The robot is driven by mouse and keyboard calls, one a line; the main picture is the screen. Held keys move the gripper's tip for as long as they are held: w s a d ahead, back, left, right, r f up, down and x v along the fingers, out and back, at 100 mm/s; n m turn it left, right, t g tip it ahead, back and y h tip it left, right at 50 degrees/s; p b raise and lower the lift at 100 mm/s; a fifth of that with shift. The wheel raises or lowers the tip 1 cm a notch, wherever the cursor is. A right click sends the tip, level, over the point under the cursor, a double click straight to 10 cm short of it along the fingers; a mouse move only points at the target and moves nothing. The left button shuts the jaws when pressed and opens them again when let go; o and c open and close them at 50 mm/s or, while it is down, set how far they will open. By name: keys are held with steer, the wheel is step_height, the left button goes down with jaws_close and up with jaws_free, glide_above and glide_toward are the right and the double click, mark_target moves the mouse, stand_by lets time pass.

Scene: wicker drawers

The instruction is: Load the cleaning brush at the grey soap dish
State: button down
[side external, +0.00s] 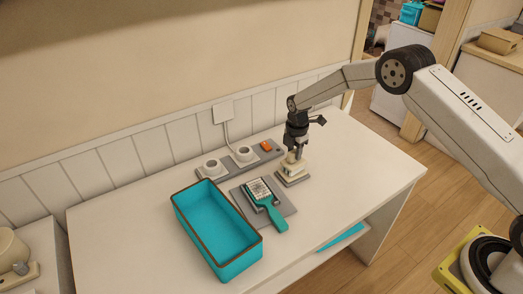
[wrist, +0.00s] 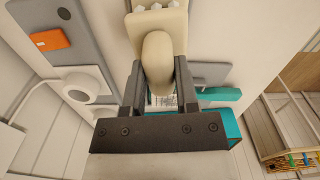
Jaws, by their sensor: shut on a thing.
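My gripper (side external: 293,152) is shut on the cream cleaning brush, which has a rounded handle (wrist: 157,62) and a pale block base (wrist: 150,22). In the side view the brush (side external: 294,165) is below the fingers, at a small grey plate (side external: 289,183) that looks like the soap dish. I cannot tell whether the brush touches the plate. In the wrist view both fingers of my gripper (wrist: 157,85) flank the handle. The brush hides most of the plate.
A teal-handled grater-like tool (side external: 275,216) lies on a grey board (side external: 289,206). A teal bin (side external: 182,212) stands left of it. The table's right side is clear.

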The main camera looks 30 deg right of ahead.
mark_target(297, 164)
steer(key=shift+r, duration=3.05)
steer(key=shift+s, duration=0.1)
steer(key=shift+s+r+m, duration=0.3)
steer(key=shift+m, duration=0.3)
steer(key=s+r+m, duration=0.3)
steer(key=s+m, duration=0.5)
steer(key=m, duration=0.1)
steer(key=s+a+r+m, duration=0.1)
steer(key=s+r+m, duration=0.2)
steer(key=s+m, duration=0.6)
steer(key=shift+r, duration=0.25)
